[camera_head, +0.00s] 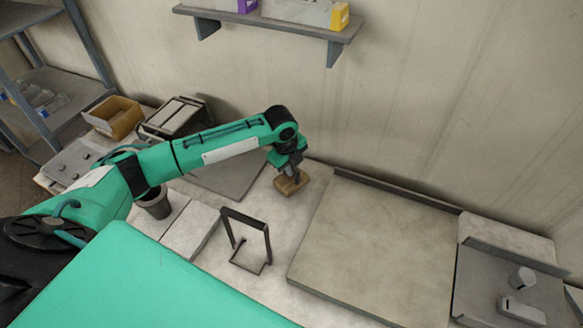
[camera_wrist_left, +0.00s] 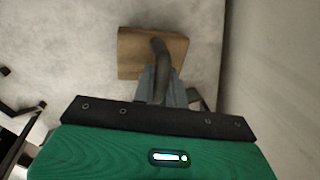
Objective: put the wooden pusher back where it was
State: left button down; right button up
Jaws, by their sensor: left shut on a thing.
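The wooden pusher (camera_head: 293,186) is a tan wooden block with a dark handle, at or just above the light tabletop near the back wall. My left gripper (camera_head: 288,168) is right above the block and shut on its handle. In the left wrist view the wooden pusher (camera_wrist_left: 190,52) shows beyond the fingers, with its dark curved handle between the fingertips of my left gripper (camera_wrist_left: 162,80). I cannot tell for certain whether the block touches the table. My right gripper is not in view.
A black metal frame stand (camera_head: 268,245) stands in front of the pusher. A large grey board (camera_head: 375,250) with a raised back edge lies to the right. A dark cup (camera_head: 154,205) and a flat grey plate (camera_head: 225,180) are to the left. A wall shelf (camera_head: 270,22) hangs above.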

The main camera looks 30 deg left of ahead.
aim_at(286, 182)
pick_arm(q)
jog(key=shift+f, duration=0.7)
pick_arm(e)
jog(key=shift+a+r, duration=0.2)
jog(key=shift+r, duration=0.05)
pick_arm(q)
jog(key=shift+f, duration=0.1)
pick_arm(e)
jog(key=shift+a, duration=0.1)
pick_arm(q)
jog(key=c, duration=1.4)
grip_release()
